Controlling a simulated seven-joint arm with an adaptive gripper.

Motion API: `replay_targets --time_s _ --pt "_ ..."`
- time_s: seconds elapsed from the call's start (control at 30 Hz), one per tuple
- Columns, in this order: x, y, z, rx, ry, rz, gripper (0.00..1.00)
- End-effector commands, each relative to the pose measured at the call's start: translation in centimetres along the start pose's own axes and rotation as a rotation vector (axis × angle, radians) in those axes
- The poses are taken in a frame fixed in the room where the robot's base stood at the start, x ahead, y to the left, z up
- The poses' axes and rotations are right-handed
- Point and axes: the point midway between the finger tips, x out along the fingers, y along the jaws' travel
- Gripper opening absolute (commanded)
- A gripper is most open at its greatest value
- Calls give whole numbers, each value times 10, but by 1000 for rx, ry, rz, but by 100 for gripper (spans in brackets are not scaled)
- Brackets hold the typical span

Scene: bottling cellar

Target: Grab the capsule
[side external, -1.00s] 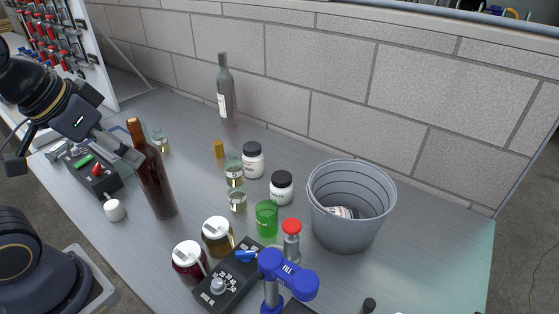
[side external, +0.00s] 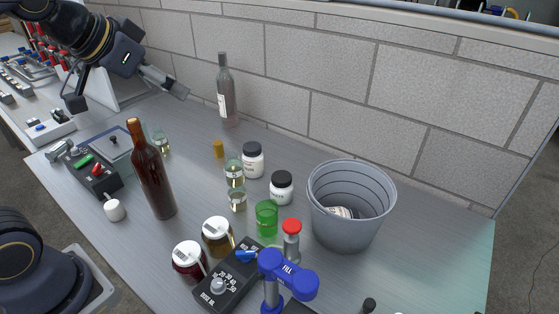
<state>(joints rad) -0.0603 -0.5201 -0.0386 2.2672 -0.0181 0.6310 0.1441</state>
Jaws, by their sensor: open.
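A small gold cylinder (side external: 218,149), which looks like the capsule, stands upright on the grey bench. My gripper (side external: 174,90) is at the upper left, raised above the bench. It is open and apart from the gold cylinder, up and to the left of it in the picture. I see no object between its fingers.
A tall brown bottle (side external: 152,170) and a grey-green bottle (side external: 227,92) stand on either side of the gold cylinder. A block wall (side external: 290,75) runs behind.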

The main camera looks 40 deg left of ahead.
Motion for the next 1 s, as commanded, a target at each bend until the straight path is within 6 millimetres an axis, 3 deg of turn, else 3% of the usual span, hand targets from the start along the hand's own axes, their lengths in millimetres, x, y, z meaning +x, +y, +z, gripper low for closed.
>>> replay_targets --time_s 0.1,0.2,0.33,0.5,0.6,0.77,0.87,1.0 --pt "46 -24 -45 2 12 -32 69" --pt "96 -51 -71 -9 11 -57 69" --pt "174 -97 -76 -54 -23 -80 69" --pt "264 -151 -36 -156 -108 -90 69" --pt "299 -170 1 -215 -174 -84 69" --pt "322 -182 44 -271 -246 -76 69" --pt "332 -187 50 -280 -250 -81 69" --pt "362 -188 59 -279 -252 -80 69"
